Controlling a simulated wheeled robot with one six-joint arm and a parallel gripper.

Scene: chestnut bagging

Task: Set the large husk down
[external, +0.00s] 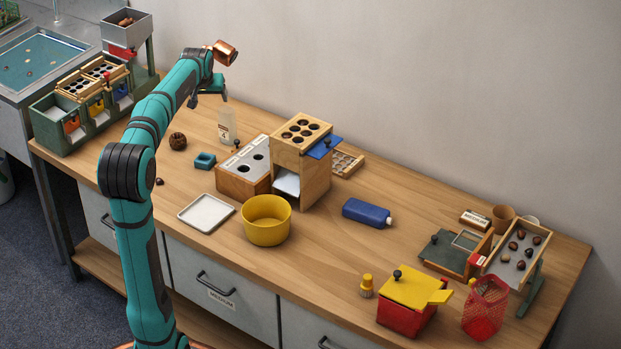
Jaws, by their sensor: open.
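A dark brown, round husk (178,141) rests on the table toward the left, with a dark hollow showing in its top. It stands alone, to the left of a small blue-green block. My gripper (208,99) is open, above the back left part of the table. It appears up and to the right of the husk, apart from it, with nothing seen between its fingers. The exact height of my gripper over the table is hard to tell.
A clear bottle (226,126) stands close below my gripper. Nearby are the blue-green block (204,161), a white tray (206,213), a yellow pot (266,220) and a wooden box with holes (302,160). A sorter rack (85,110) stands at left. Table space right of the blue bottle (367,213) is clear.

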